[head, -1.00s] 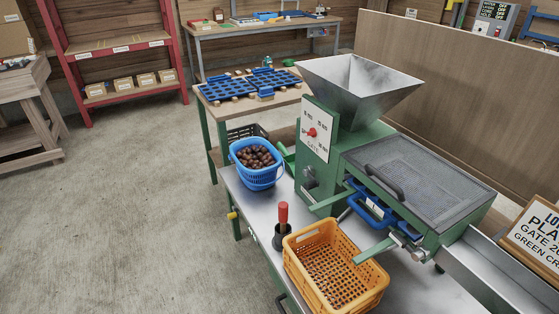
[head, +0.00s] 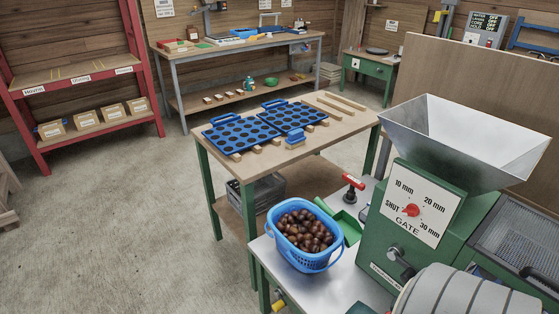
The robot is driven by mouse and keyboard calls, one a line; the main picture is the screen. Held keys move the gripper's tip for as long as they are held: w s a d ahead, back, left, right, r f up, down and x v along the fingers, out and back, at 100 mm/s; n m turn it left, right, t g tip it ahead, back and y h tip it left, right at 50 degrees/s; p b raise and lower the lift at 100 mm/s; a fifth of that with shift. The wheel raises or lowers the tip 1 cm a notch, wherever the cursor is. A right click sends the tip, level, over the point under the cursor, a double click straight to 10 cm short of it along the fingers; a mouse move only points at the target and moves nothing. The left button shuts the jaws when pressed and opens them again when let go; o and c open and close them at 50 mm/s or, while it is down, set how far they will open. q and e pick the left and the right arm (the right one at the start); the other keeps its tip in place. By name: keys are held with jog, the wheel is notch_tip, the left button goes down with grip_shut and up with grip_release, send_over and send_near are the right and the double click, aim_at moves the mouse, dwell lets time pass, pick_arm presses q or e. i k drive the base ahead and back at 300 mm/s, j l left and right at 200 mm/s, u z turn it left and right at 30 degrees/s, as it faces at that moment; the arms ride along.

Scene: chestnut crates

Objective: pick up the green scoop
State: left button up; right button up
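The green scoop (head: 350,228) lies on the metal bench top, just behind and to the right of the blue basket (head: 274,244). The basket hides part of it, and its handle (head: 323,205) points up and left past the basket's rim. The basket holds many brown chestnuts (head: 305,232). Neither gripper shows clearly. A grey ribbed piece at the lower right looks like part of my arm, with no fingertips visible.
The green machine with its steel hopper (head: 462,145) and gate dial stands right of the scoop. A red-handled tool (head: 352,182) stands just behind the scoop. A wooden table (head: 222,172) with blue trays (head: 240,134) is behind. Open floor lies left.

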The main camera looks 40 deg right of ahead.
aim_at(352, 231)
jog(key=i+z, duration=0.2)
jog(key=i, duration=0.2)
jog(key=i+j+z, duration=0.2)
jog(key=i, duration=0.2)
jog(key=i+j+z, duration=0.2)
jog(key=i, duration=0.2)
